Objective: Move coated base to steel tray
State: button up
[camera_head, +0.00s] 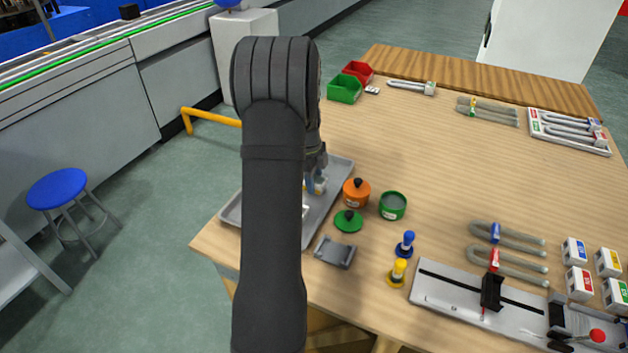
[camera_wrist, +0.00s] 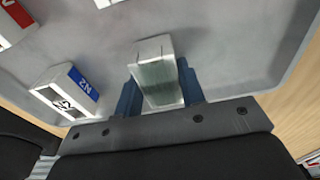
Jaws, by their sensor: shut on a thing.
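The grey steel tray (camera_head: 341,173) lies at the left edge of the wooden table, partly hidden behind my arm. In the wrist view the tray floor (camera_wrist: 225,40) fills most of the picture. My gripper (camera_head: 315,186) is over the tray, mostly hidden by my arm. In the wrist view its two blue fingers (camera_wrist: 160,92) are shut on a pale block with a greenish, glassy face (camera_wrist: 157,75), which seems to be the coated base. I cannot tell whether the block touches the tray floor.
A white block with a blue N2 label (camera_wrist: 65,90) is in the tray left of my gripper. A red-labelled block (camera_wrist: 14,22) is beyond it. An orange lidded pot (camera_head: 356,193) and a green pot (camera_head: 393,206) stand right of the tray.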

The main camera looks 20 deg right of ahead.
jog(key=shift+f, duration=0.15)
jog(key=o, duration=1)
notch_tip(320, 180, up, 12)
jog(key=w+a, duration=0.1)
